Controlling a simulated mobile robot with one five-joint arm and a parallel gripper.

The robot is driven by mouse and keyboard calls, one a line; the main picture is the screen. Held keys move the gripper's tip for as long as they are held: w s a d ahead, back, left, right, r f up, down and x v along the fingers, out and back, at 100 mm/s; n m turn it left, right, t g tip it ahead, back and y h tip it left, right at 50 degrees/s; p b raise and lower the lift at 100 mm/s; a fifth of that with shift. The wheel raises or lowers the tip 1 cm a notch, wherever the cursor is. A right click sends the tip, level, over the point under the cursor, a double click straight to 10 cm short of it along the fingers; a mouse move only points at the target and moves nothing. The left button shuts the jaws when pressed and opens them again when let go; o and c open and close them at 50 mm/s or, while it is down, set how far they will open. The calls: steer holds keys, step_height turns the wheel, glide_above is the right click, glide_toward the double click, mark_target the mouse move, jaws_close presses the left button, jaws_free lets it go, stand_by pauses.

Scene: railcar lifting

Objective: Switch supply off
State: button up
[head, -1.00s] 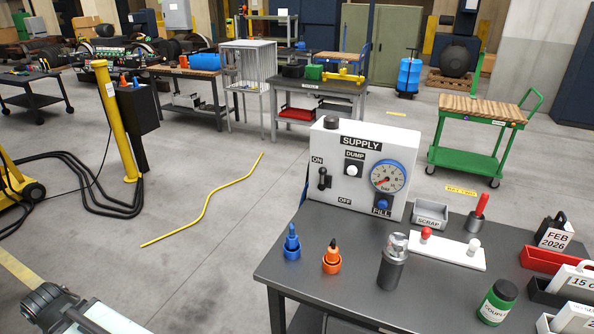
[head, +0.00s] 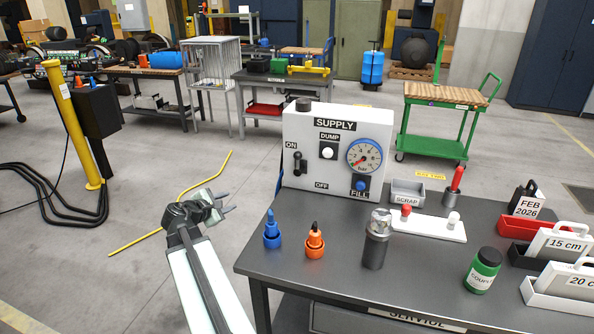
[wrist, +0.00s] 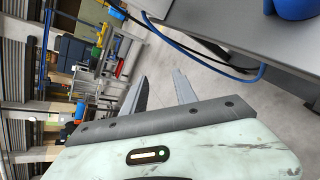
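The white supply box (head: 332,180) stands on the back left of the dark service table (head: 300,278). Its black supply lever (head: 299,163) is on the left of its face, between the ON label above and the OFF label lower right. The lever's handle points up toward ON. A white DUMP button (head: 327,153), a blue FILL button (head: 361,185) and a round gauge (head: 365,157) share the face. My gripper (head: 228,202) is left of the table, apart from the box, with its two fingers spread and empty. In the wrist view its fingers (wrist: 160,92) show a gap between them.
Blue (head: 271,233) and orange (head: 315,242) fittings stand on the table in front of the box, with a dark metal cylinder (head: 375,245) beside them. A yellow post (head: 72,125) and cables stand at left.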

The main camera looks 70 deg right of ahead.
mark_target(297, 161)
steer(key=s+d+r+n+g+h+b, duration=0.15)
steer(key=s+d+r+n, duration=0.25)
steer(key=s+d, duration=0.4)
steer(key=s+d+r+n+g+h+b, duration=0.1)
steer(key=s+d+r+n+h, duration=0.25)
steer(key=s+d, duration=0.45)
steer(key=shift+n, duration=0.45)
steer(key=d, duration=0.5)
steer(key=s+d, duration=0.1)
steer(key=d, duration=0.1)
steer(key=shift+d+f+p, duration=0.15)
steer(key=shift+f+p, duration=0.1)
steer(key=shift+p, duration=0.05)
jaws_close()
